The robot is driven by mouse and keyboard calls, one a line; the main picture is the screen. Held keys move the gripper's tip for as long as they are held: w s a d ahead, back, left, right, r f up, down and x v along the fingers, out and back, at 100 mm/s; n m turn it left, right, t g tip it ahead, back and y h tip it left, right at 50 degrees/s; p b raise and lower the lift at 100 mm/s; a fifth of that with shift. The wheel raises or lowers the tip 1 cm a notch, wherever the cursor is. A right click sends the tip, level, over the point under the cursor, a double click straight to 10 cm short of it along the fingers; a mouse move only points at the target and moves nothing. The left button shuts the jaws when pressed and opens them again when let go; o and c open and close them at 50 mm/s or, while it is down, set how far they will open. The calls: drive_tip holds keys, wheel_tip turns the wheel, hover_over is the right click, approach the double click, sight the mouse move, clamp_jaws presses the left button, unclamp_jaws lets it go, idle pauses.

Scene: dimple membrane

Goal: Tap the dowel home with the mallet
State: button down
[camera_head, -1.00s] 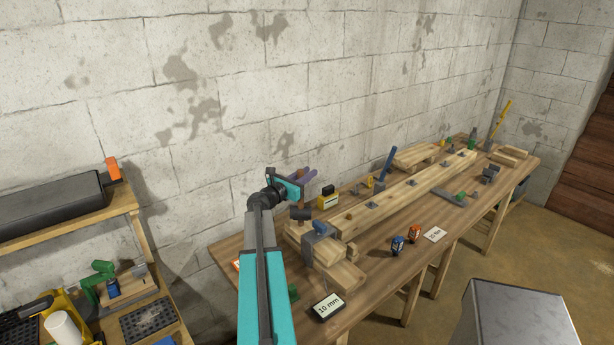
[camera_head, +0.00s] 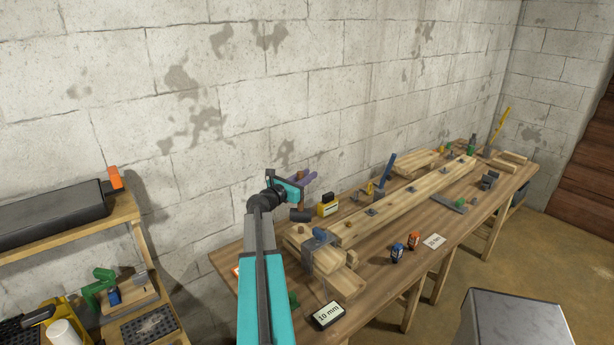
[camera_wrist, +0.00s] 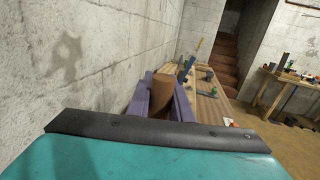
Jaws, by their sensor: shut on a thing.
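My gripper (camera_head: 299,184) has purple fingers and is shut on the brown handle of the mallet (camera_head: 300,214). The mallet's dark head hangs below the gripper at the near end of the bench. The handle (camera_wrist: 163,84) shows between the fingers in the wrist view, where the head is hidden. A small brown peg, which looks like the dowel (camera_head: 302,229), stands on the timber just below the mallet head in the picture. I cannot tell how deep it sits or the exact gap to the mallet. The long timber beam (camera_head: 415,197) lies along the bench.
A blue-grey clamp (camera_head: 321,240) sits on the timber's near end. A yellow-and-black box (camera_head: 327,206) stands close to the right of the mallet. Blue (camera_head: 397,252) and orange (camera_head: 414,240) small items stand near the bench's front edge, beside a white card (camera_head: 434,241). The wall is behind.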

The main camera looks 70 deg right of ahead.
wheel_tip(320, 180, down, 5)
drive_tip(key=b, duration=0.2)
drive_tip(key=shift+r+b, duration=0.1)
drive_tip(key=shift+b, duration=0.25)
drive_tip(key=shift+r, duration=0.1)
wheel_tip(320, 180, up, 5)
drive_tip(key=p, duration=0.3)
drive_tip(key=shift+a, duration=0.1)
